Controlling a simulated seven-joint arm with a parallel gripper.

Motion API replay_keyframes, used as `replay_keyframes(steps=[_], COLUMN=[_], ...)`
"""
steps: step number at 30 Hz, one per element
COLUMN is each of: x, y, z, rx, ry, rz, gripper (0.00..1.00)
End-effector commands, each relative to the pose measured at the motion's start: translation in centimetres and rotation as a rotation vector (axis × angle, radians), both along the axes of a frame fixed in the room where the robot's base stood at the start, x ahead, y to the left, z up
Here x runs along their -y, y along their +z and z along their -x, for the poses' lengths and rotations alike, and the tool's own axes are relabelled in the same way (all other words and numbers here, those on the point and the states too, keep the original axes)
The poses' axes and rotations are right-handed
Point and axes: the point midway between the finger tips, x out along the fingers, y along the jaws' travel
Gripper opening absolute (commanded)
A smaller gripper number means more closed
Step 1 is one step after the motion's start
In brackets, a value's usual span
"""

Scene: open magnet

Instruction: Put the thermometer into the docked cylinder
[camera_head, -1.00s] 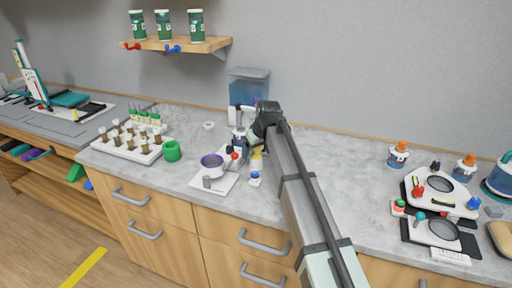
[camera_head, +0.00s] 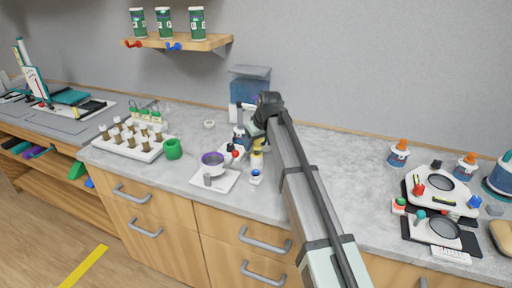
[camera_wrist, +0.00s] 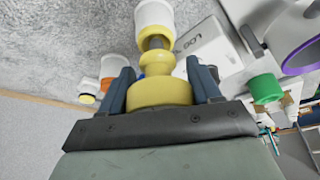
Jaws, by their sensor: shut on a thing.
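My gripper (camera_wrist: 160,93) is shut on a yellow, stepped, round piece (camera_wrist: 158,92), which I take for the thermometer. A short grey rod shows beyond it, in line with a white cylinder with a yellow rim (camera_wrist: 154,15), perhaps the docked cylinder. I cannot tell whether the rod enters the cylinder or only passes in front of it. In the head view, my gripper (camera_head: 256,132) is above the yellow piece (camera_head: 258,146), at the middle of the counter. The fingertips are largely hidden by my arm there.
A white tray with a purple-rimmed bowl (camera_head: 212,159) lies left of my gripper. A blue-capped item (camera_head: 255,174) stands in front. A green cup (camera_head: 172,149) and a vial rack (camera_head: 128,145) are further left. A clear bin (camera_head: 250,85) stands behind.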

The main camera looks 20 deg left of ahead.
Motion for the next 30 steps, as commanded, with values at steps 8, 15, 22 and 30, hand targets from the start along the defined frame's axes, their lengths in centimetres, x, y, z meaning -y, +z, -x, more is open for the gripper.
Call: replay_keyframes(steps=[8,15,22,30], x=[-0.1,0.0,0.0,2.4], y=[5.0,7.3,7.7,6.7], z=[-0.1,0.0,0.1,1.3], rx=[0.002,0.000,0.000,0.001], ry=[0.001,0.000,-0.069,-0.378], rz=[0.000,0.000,0.001,0.001], gripper=[0.28,0.28,0.28,0.28])
